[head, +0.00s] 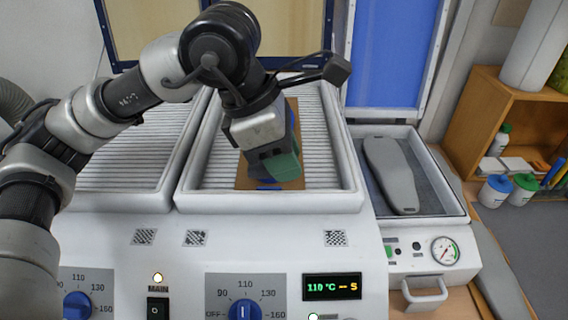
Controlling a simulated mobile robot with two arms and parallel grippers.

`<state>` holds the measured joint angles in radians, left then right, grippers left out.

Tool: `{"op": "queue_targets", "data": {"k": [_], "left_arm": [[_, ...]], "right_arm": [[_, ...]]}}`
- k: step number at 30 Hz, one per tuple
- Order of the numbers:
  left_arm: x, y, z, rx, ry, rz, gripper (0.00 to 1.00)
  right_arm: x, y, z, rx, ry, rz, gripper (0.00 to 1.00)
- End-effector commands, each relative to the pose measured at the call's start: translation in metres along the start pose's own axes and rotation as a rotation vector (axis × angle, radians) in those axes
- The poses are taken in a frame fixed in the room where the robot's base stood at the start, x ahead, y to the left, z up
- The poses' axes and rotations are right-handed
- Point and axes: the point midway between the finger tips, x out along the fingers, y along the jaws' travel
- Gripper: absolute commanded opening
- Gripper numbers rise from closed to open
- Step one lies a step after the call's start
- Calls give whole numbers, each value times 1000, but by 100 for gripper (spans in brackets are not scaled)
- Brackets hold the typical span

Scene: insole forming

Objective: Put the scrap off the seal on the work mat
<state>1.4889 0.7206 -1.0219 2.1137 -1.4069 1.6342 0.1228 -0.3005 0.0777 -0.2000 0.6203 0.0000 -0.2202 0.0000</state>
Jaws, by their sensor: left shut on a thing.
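My left gripper (275,158) hangs over the right-hand slatted tray, pointing down. It is shut on a small green piece (285,168), which looks like the scrap; the jaws partly hide it. Below lies a brown sheet (242,184) with bits of blue (268,187) showing near the gripper. I cannot tell whether the green piece touches the sheet. At the right, the press bed has a pale rim (455,220), where the seal may run; a grey insole-shaped form (391,175) lies in it. I cannot pick out the work mat. My right gripper is not in view.
The slatted tray (325,130) has a raised white rim; another (120,170) stands to its left. Knobs, a display (331,287) and a gauge (445,250) line the front. A wooden shelf (505,115) stands at right.

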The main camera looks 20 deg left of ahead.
Motion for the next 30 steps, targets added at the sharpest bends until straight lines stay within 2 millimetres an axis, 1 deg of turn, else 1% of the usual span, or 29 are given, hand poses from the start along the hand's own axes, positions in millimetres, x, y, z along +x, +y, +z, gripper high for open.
{"op": "queue_targets", "data": {"k": [5,8,9,11,18,29,30], "left_arm": [[9,3,-5,-1,3,-2,7],[22,2,-11,-1,3,-3,7],[28,2,-14,0,2,-3,7],[34,2,-16,1,2,-2,7],[35,2,-16,2,0,0,7],[44,2,-19,1,1,-1,7],[43,2,-19,1,1,-1,32]], "right_arm": [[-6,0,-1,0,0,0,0],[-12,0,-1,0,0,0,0],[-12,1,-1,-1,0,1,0],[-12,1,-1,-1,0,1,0],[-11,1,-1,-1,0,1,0],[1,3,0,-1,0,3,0],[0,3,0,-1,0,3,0]]}}
